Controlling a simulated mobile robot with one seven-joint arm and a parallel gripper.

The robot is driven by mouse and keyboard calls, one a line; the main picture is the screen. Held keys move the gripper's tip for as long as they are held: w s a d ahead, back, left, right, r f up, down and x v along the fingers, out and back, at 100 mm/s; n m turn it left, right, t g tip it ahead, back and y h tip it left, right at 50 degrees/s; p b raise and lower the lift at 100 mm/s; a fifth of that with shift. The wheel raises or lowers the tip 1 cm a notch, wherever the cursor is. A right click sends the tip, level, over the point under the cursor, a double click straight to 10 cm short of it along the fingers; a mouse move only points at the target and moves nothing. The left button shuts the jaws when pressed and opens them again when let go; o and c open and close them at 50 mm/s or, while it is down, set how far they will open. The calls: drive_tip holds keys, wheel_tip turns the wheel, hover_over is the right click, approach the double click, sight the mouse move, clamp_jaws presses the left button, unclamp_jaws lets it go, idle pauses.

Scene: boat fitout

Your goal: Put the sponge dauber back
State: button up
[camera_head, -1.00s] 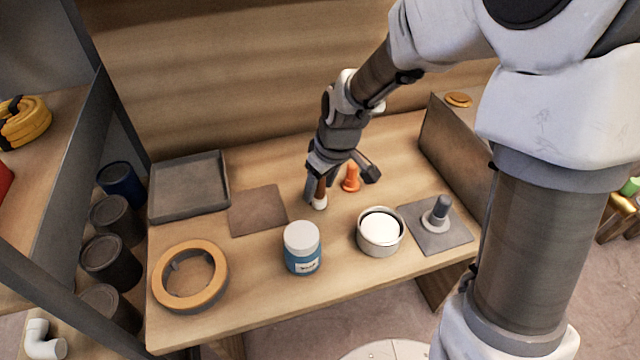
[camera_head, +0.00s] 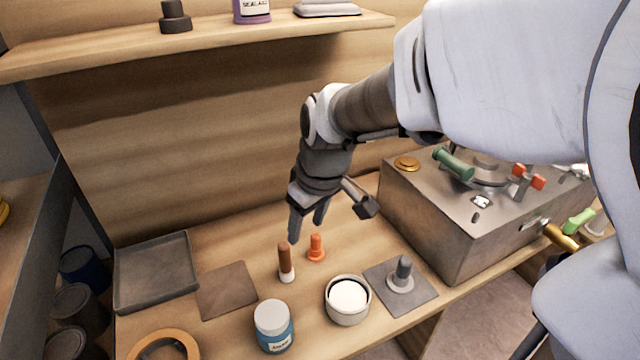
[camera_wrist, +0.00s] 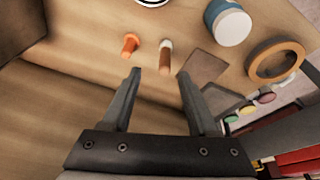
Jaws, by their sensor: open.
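The sponge dauber, which I take to be the brown stick with a white end (camera_head: 286,262), stands upright on the wooden bench, white end down. It also shows in the wrist view (camera_wrist: 166,58), just beyond the fingertips. My gripper (camera_head: 306,230) is open and empty, above and slightly behind the dauber. In the wrist view the two fingers (camera_wrist: 160,73) are spread apart with nothing between them. A small orange peg-like piece (camera_head: 316,248) stands just right of the dauber.
On the bench are a blue jar with a white lid (camera_head: 274,327), a round tin with white contents (camera_head: 348,301), a grey post on a square plate (camera_head: 402,280), a brown mat (camera_head: 226,290), a grey tray (camera_head: 154,273) and an orange-topped ring (camera_head: 164,345). A metal box (camera_head: 470,215) stands right.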

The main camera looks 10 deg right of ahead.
drive_tip(key=s+d+r+m+t, duration=0.1)
drive_tip(key=s+d+r+m, duration=0.2)
drive_tip(key=s, duration=0.4)
drive_tip(key=s+d+r+m+t+h, duration=0.1)
drive_tip(key=s+d+r+m, duration=0.3)
drive_tip(key=s, duration=0.3)
drive_tip(key=shift+d+t, duration=0.4)
drive_tip(key=shift+d, duration=0.15)
wheel_tip(320, 180, up, 17)
drive_tip(key=p, duration=1.6)
drive_tip(key=shift+f+p, duration=0.15)
drive_tip(key=shift+p, duration=0.2)
